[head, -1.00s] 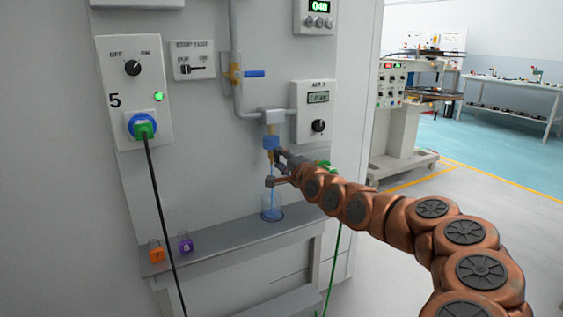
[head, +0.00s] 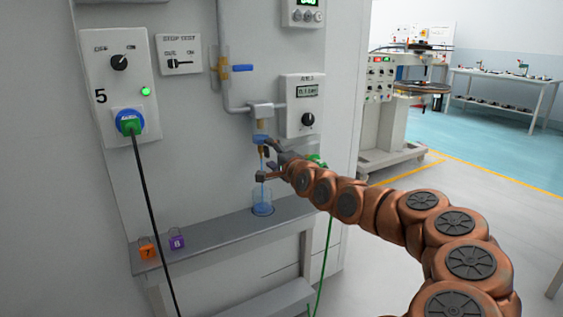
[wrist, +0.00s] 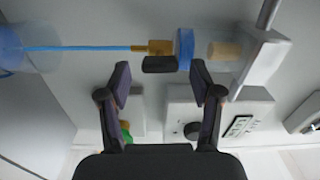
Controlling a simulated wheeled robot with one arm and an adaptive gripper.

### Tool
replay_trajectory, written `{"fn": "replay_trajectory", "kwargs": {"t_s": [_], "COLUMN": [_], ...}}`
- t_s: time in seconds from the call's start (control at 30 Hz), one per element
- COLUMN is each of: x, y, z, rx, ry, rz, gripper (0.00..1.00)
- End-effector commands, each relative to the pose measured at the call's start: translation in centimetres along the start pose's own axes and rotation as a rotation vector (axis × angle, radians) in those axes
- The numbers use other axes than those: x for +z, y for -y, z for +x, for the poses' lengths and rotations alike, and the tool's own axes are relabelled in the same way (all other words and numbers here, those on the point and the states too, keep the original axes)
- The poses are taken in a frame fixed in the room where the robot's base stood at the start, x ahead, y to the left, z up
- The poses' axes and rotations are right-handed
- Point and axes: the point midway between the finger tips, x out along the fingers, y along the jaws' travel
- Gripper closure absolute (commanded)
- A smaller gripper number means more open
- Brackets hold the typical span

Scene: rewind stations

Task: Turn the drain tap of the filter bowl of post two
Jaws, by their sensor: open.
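The filter bowl hangs under a pipe on the grey panel, with a blue ring (head: 261,139) at its lower end. Below the ring is a brass drain tap (wrist: 153,47), with a dark handle (wrist: 160,64) facing me in the wrist view. A thin blue line (wrist: 80,48) runs from the tap into a clear beaker (head: 262,207); I cannot tell whether it is a stream or a tube. My gripper (wrist: 161,78) is open, its fingers on either side of the dark handle. It also shows beside the tap in the head view (head: 264,160). I see no clear contact.
A grey shelf (head: 215,236) below holds the beaker, an orange padlock (head: 147,251) and a purple padlock (head: 177,242). A blue-handled valve (head: 241,68) sits above left. The AIR 2 box (head: 302,108) is close on the right. A black cable (head: 151,205) hangs left.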

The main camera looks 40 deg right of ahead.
Motion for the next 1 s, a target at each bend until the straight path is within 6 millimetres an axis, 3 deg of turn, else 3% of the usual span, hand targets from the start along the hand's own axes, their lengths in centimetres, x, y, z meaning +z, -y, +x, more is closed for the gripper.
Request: {"fn": "replay_trajectory", "kwargs": {"t_s": [1.0], "x": [-0.1], "y": [0.1], "z": [-9.3], "rx": [-0.001], "ry": [-0.002], "rz": [-0.001], "gripper": [0.35]}}
